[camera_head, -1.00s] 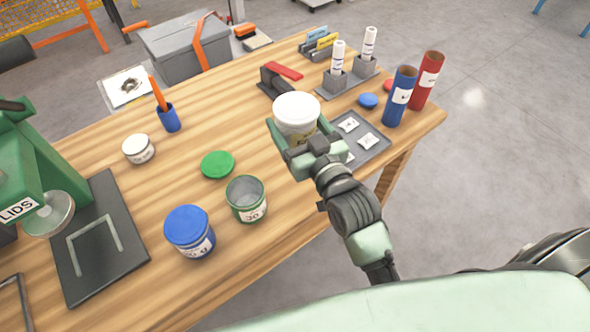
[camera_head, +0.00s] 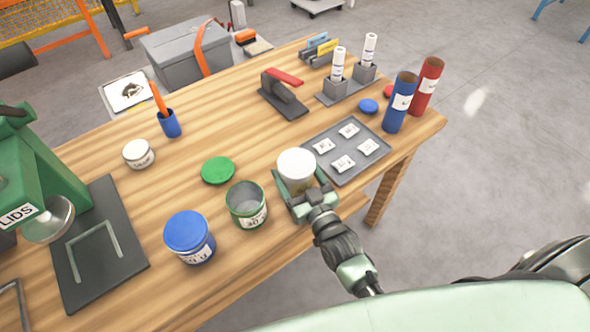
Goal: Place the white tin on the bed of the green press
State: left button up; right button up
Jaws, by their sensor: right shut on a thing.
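The white tin (camera_head: 296,164) is in my right gripper (camera_head: 297,184), which is shut on it near the table's front edge, just right of the open green tin. The tin looks upright; whether it touches the table I cannot tell. The green press (camera_head: 38,165) stands at the far left, with a sign reading LIDS and a round pressing disc (camera_head: 50,220). Its dark flat bed (camera_head: 110,271) has a raised U-shaped guide (camera_head: 94,250) and is empty. My left gripper does not show.
An open green tin (camera_head: 247,206), a blue-lidded tin (camera_head: 190,237), a green lid (camera_head: 218,170) and a small white jar (camera_head: 138,154) stand between gripper and press.

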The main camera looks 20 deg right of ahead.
jog(key=shift+f, duration=0.1)
jog(key=o, duration=1.6)
jog(key=shift+c, duration=0.2)
